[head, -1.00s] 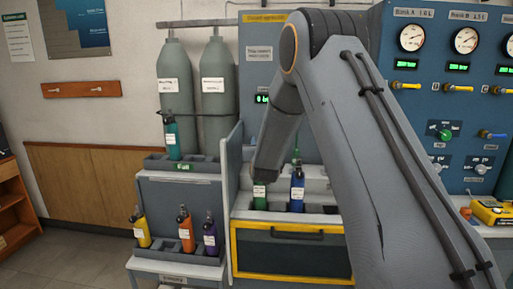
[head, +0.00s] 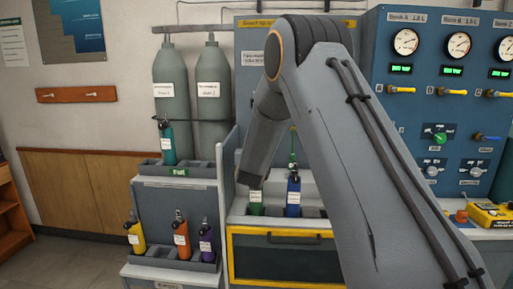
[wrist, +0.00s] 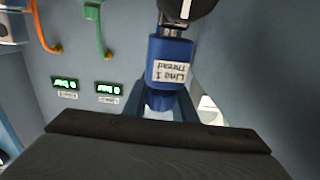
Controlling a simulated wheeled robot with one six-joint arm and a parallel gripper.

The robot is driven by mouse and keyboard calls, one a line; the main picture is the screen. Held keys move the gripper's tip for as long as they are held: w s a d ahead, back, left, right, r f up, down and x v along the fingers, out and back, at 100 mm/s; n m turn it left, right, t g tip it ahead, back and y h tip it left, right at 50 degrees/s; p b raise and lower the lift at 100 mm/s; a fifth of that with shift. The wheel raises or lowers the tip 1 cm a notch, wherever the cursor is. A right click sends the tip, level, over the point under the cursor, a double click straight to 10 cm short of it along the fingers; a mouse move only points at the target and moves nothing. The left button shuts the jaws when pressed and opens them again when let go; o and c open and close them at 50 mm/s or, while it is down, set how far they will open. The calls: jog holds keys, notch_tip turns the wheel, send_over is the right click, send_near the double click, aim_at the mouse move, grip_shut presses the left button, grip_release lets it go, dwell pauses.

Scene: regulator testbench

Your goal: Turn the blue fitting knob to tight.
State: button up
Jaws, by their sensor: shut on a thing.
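The blue fitting knob (wrist: 170,62) is in the upper middle of the wrist view, with a white tag that appears upside down and reads roughly "Line 1 Thread". My gripper (wrist: 163,104) shows below it, a finger on each side of the blue fitting's lower part, shut on it. Something dark and rounded with a white part adjoins the knob's far end at the top edge. In the head view my arm reaches down to the bench at the middle; my fingers and the knob are hidden there.
In the wrist view, a green pipe (wrist: 94,22) and an orange one (wrist: 45,30) run left of the knob. In the head view, a green bottle (head: 256,208) and a blue bottle (head: 293,195) stand in the bench tray near my arm. A gauge panel (head: 385,120) stands right.

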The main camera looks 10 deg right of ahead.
dwell(0.6)
jog(key=o, duration=1.1)
jog(key=shift+c, duration=0.2)
jog(key=shift+b+v, duration=0.8)
jog(key=shift+v, duration=3.1)
